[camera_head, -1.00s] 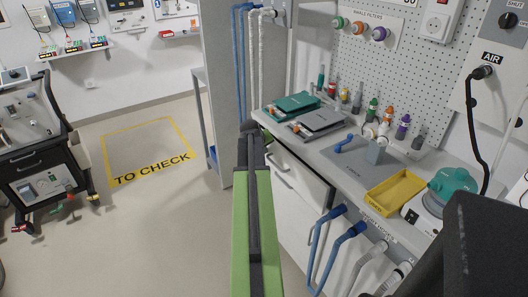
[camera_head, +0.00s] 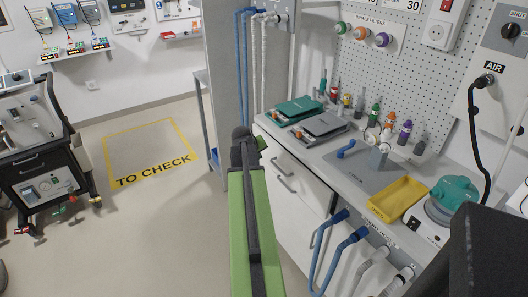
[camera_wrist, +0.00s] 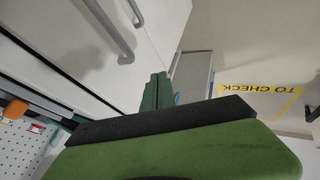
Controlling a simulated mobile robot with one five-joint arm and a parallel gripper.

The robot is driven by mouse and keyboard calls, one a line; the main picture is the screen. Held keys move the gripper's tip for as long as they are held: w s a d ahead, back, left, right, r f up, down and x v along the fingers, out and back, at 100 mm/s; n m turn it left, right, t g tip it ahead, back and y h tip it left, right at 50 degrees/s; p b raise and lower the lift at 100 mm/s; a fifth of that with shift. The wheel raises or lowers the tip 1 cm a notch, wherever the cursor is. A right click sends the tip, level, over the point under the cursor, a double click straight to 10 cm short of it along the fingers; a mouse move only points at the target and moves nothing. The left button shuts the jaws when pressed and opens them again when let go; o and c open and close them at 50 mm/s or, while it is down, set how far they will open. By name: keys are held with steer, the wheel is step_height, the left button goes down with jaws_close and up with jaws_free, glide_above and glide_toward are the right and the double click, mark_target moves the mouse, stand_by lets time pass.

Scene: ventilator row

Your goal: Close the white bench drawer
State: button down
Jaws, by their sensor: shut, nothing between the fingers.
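The white bench drawer (camera_head: 295,163) is under the left end of the bench, with a grey bar handle (camera_head: 281,166). A second white front with its own handle (camera_head: 286,185) is below it. How far the drawer stands out is hard to tell. My gripper (camera_head: 261,145) is just left of the drawer front, mostly hidden behind my own wrist. In the wrist view, its green fingers (camera_wrist: 155,92) are together and empty. There the handle (camera_wrist: 110,30) and white fronts (camera_wrist: 60,35) lie up and left of the fingers, and I see no contact with the handle.
The bench top (camera_head: 335,150) holds a green case (camera_head: 295,108), a grey case (camera_head: 321,127), a yellow tray (camera_head: 397,198) and several small bottles. Blue tubes (camera_head: 325,250) hang on the bench front. A black cart (camera_head: 42,165) stands left. The floor between is clear.

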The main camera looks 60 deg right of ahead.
steer(key=p+v, duration=0.4)
steer(key=v, duration=0.3)
steer(key=shift+r, duration=0.2)
